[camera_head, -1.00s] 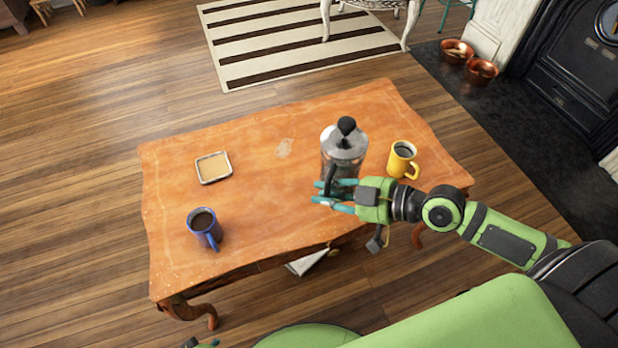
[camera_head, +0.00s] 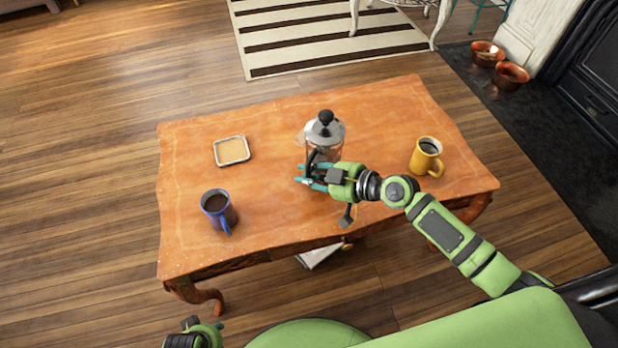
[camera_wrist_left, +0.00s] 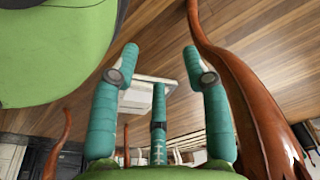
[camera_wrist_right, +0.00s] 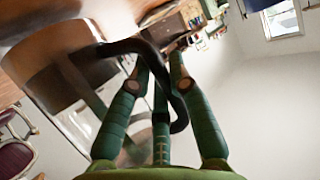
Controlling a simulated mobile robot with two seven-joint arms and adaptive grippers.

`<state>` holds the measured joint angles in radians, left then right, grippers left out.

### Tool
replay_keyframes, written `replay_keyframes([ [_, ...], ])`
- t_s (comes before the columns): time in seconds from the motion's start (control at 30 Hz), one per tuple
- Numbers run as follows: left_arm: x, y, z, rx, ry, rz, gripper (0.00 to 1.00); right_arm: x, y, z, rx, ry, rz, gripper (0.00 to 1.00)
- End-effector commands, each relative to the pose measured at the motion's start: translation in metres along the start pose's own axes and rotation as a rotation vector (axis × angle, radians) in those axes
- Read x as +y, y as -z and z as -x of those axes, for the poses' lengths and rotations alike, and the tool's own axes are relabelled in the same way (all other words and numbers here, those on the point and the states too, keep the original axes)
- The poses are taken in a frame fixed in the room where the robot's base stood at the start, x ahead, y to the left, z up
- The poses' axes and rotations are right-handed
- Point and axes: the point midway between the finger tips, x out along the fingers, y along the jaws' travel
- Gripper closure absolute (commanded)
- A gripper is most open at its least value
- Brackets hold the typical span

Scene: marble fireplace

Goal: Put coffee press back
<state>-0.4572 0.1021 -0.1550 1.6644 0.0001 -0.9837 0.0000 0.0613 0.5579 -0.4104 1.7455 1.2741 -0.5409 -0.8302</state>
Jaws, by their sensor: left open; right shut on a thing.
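The coffee press (camera_head: 325,133), glass with a metal lid and black knob, is at the middle of the orange wooden table (camera_head: 270,215). I cannot tell whether its base touches the tabletop. My right gripper (camera_head: 308,178) is shut on its black handle, on the near side of the press. In the right wrist view the fingers (camera_wrist_right: 160,80) close around the dark curved handle, with the glass body (camera_wrist_right: 80,75) at the left. My left gripper (camera_wrist_left: 161,75) is open and empty, low beside the table's legs; only part of that arm shows at the bottom left of the head view.
A small square tray (camera_head: 217,152) lies left of the press. A blue mug (camera_head: 217,211) of dark liquid stands at the front left, a yellow mug (camera_head: 425,160) at the right. The tabletop between the press and yellow mug is clear.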

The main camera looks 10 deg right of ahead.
Motion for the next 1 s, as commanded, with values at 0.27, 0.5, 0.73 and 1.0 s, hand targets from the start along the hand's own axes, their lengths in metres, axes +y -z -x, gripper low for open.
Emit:
replay_keyframes([
  [0.27, -0.001, 0.007, 0.009, 0.007, 0.002, 0.001, 0.53, 0.002, -0.006, -0.004, 0.01, -0.005, 0.005, 1.0],
  [0.5, -0.001, 0.008, 0.01, 0.008, 0.002, 0.001, 0.53, 0.002, -0.008, -0.005, 0.009, -0.005, 0.006, 1.0],
  [0.73, -0.001, 0.011, 0.013, 0.014, 0.002, 0.001, 0.53, 0.0, -0.011, -0.005, 0.002, -0.002, 0.001, 0.57],
  [1.0, -0.001, 0.011, 0.013, 0.014, 0.002, 0.002, 0.53, 0.0, -0.011, -0.005, 0.001, -0.002, 0.001, 0.57],
])
